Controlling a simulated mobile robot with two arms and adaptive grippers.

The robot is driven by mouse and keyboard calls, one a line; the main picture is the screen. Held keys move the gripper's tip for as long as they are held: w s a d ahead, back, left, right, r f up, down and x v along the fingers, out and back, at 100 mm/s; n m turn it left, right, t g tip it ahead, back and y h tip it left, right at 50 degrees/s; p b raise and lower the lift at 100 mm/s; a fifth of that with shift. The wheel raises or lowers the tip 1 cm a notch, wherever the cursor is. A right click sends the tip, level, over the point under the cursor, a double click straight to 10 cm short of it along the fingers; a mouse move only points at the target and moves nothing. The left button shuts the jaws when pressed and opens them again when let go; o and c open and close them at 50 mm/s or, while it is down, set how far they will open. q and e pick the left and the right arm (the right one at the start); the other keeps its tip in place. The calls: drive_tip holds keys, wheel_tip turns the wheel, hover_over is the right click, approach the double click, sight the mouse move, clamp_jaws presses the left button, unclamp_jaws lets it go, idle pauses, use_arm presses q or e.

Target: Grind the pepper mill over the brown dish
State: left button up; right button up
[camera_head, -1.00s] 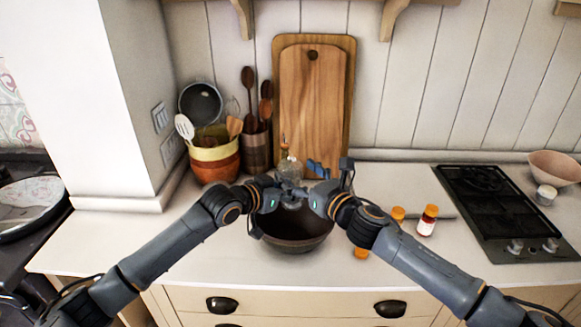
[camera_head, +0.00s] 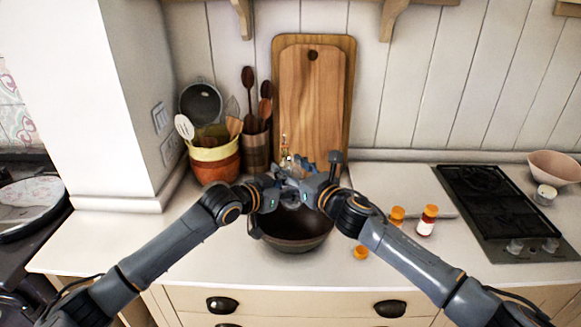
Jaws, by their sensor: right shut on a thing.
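The brown dish (camera_head: 292,246) is a dark round bowl standing on the counter near its front edge. The pepper mill (camera_head: 285,158) looks clear with a thin top and is upright above the dish; the grippers hide most of it. My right gripper (camera_head: 303,172) is shut on the mill's upper part from the right. My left gripper (camera_head: 283,190) is close against the mill from the left, lower than the right one. Its fingers are too hidden to tell whether they are shut on it.
Orange-capped jars (camera_head: 428,221) and a loose orange cap (camera_head: 361,253) are near my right arm. A utensil crock (camera_head: 214,165) and cutting boards (camera_head: 312,105) stand behind. A black hob (camera_head: 500,215) is at right. The front left counter is clear.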

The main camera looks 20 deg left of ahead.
drive_tip(key=shift+a+m+t+h, duration=0.1)
drive_tip(key=shift+m+t+h, duration=0.3)
drive_tip(key=shift+m+t, duration=0.1)
drive_tip(key=shift+m+t+h, duration=1.1)
drive_tip(key=shift+t+h, duration=0.2)
drive_tip(key=shift+t, duration=0.1)
drive_tip(key=o, duration=1.2)
